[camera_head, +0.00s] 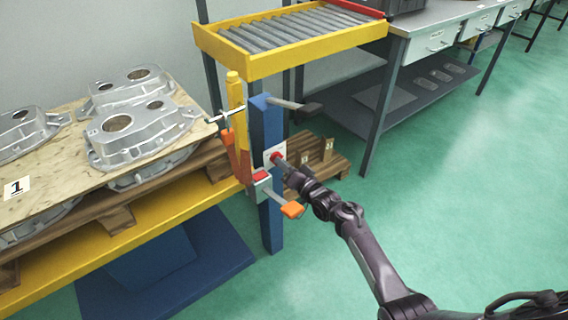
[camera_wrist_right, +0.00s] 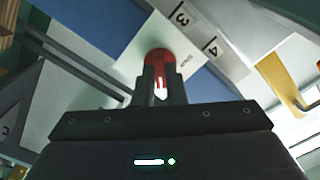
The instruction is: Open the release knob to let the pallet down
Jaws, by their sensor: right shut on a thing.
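The release knob (camera_head: 276,156) is red and sits on a white plate (camera_head: 281,148) on the blue post (camera_head: 268,124). In the right wrist view the red knob (camera_wrist_right: 159,62) shows between the fingertips, in front of the white plate. My right gripper (camera_head: 283,163) is shut on the knob. The pallet (camera_head: 118,217) lies on the yellow lift platform (camera_head: 150,232) at the left, bearing a plywood sheet (camera_head: 60,160) and several aluminium castings (camera_head: 135,128). The platform is raised above its blue base (camera_head: 190,283). My left gripper is not in view.
An orange-tipped lever (camera_head: 292,209) and a dark-tipped lever (camera_head: 311,108) stick out from the post. A yellow roller tray (camera_head: 290,38) stands above. A wooden pallet (camera_head: 330,165) lies behind, and a grey bench (camera_head: 440,22) at upper right. The green floor at right is clear.

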